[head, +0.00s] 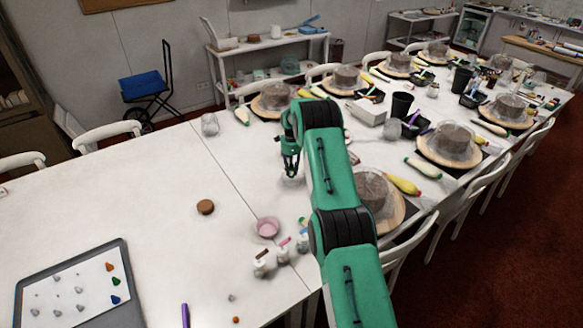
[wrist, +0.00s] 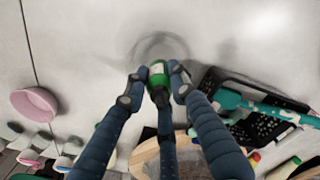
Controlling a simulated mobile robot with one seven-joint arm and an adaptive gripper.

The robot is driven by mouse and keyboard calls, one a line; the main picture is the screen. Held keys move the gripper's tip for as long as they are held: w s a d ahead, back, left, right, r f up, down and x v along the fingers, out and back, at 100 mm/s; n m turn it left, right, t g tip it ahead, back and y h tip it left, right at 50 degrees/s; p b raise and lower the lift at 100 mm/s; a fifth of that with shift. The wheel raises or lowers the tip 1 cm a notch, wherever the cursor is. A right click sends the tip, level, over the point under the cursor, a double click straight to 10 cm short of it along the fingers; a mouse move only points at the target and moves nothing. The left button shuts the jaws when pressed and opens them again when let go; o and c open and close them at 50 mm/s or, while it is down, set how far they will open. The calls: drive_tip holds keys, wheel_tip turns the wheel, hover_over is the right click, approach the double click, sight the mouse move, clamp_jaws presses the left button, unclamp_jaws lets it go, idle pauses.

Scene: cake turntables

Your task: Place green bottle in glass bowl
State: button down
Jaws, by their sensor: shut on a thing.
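The green bottle (wrist: 157,73) is between the fingers of my gripper (wrist: 158,82) in the wrist view, seen from its top end. My gripper is shut on it. In the head view my gripper (head: 290,165) hangs over the white table, and I cannot make out the bottle there. Just beyond the bottle in the wrist view is a faint grey ring with a clear middle, which looks like the glass bowl (wrist: 160,40). The bottle overlaps the ring's near edge in the picture; I cannot tell their height apart.
A pink bowl (head: 268,228) and several small jars stand near the table's front edge. A clear glass jar (head: 209,124) stands at the back. A black tray (wrist: 225,88) is right of my gripper. Cake turntables line the right side. The left table is mostly clear around a brown disc (head: 205,207).

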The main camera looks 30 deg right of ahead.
drive_tip(key=shift+f, duration=0.85)
drive_tip(key=c, duration=1.4)
unclamp_jaws()
drive_tip(key=shift+o, duration=0.2)
drive_tip(key=shift+r+p, duration=0.7)
drive_tip(key=shift+r, duration=2.75)
